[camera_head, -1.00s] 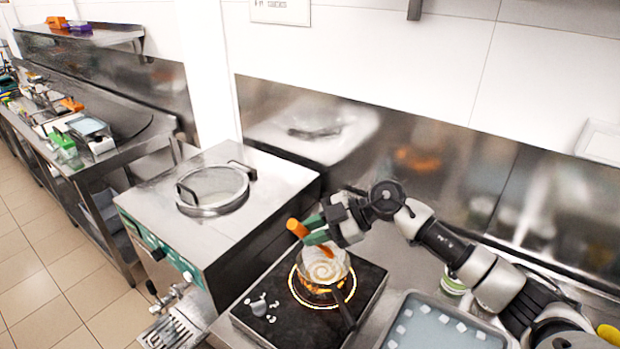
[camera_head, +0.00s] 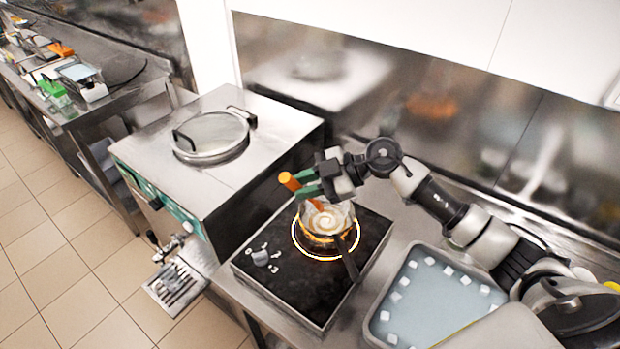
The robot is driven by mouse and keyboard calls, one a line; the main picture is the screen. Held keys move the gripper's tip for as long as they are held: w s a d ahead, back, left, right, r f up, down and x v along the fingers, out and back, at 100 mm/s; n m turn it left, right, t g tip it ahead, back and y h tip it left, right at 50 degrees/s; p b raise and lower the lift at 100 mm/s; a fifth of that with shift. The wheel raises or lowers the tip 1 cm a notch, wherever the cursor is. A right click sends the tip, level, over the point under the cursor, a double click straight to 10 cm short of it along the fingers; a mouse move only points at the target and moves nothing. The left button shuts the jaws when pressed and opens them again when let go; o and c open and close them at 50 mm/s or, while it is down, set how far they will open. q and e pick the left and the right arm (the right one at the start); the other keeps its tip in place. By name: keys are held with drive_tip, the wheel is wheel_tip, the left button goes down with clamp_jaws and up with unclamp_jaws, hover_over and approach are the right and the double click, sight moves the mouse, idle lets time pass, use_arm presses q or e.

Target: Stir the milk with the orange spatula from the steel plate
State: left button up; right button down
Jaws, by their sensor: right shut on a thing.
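My right gripper (camera_head: 308,184) is shut on the orange spatula (camera_head: 288,181), whose orange handle end sticks out at the upper left of the green fingers. The pot stands on the glowing ring of a black hot plate (camera_head: 268,278). The milk (camera_head: 327,218) in it shows a brownish-white swirl. My left gripper is not in view. I cannot make out a steel plate for the spatula.
A steel batch freezer (camera_head: 240,180) with a round lid stands left of the hot plate. A grey tray (camera_head: 374,318) of water with several white cubes lies at right, under my right arm. A steel wall panel (camera_head: 440,100) closes the back. The floor at left is clear.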

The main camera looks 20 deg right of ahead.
drive_tip(key=b, duration=0.4)
hover_over(315, 206)
drive_tip(key=s+a, duration=0.3)
drive_tip(key=shift+f, duration=3.1)
use_arm(q)
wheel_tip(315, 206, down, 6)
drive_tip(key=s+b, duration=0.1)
drive_tip(key=b, duration=0.1)
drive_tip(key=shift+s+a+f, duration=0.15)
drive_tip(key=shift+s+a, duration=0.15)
use_arm(e)
drive_tip(key=shift+w+d+f, duration=0.35)
drive_tip(key=shift+d+f, duration=0.2)
drive_tip(key=shift+f, duration=0.2)
drive_tip(key=shift+w+d+f, duration=0.35)
drive_tip(key=shift+d+f, duration=0.2)
drive_tip(key=shift+f, duration=0.2)
